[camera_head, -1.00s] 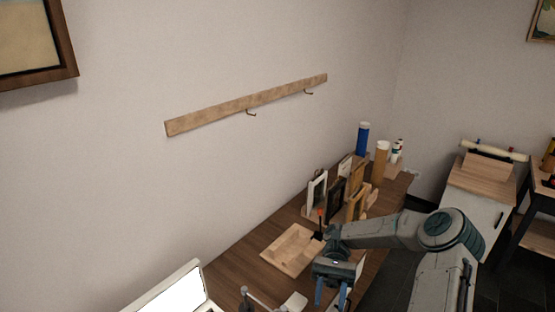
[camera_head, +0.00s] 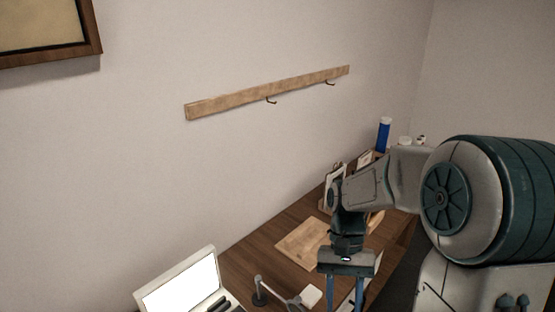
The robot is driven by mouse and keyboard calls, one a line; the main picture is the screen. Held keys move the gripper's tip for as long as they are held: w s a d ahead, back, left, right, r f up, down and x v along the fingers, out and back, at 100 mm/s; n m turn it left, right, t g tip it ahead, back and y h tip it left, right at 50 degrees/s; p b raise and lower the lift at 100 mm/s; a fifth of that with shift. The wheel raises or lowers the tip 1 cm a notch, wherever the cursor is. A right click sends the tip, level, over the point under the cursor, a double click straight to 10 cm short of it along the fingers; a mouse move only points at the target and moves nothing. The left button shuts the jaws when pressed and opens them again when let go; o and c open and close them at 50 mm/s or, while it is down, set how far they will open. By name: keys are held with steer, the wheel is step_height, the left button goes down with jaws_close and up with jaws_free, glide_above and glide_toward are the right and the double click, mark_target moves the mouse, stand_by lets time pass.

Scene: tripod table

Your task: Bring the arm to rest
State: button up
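My arm reaches in from the right, with a large dark-teal and grey joint close to the camera. My gripper (camera_head: 346,293) hangs pointing down above the near side of the wooden desk (camera_head: 262,250). Its two fingers are apart and I see nothing held between them. The fingertips run down to the bottom edge of the picture, so their distance from the desk top is unclear.
A wooden tray (camera_head: 300,243), a laptop (camera_head: 182,287) and a small grey stand (camera_head: 260,292) are on the desk. A blue bottle (camera_head: 383,134) stands at the far end. My arm hides part of the desk. A hook rail (camera_head: 230,100) is on the wall.

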steer(key=s+d+r+n+t+b, duration=0.1)
steer(key=s+r+t, duration=0.4)
steer(key=t, duration=0.5)
steer(key=shift+s+d+n+b, duration=0.3)
steer(key=shift+n+b, duration=0.45)
steer(key=shift+n, duration=0.35)
steer(key=shift+a+r, duration=0.1)
stand_by(0.4)
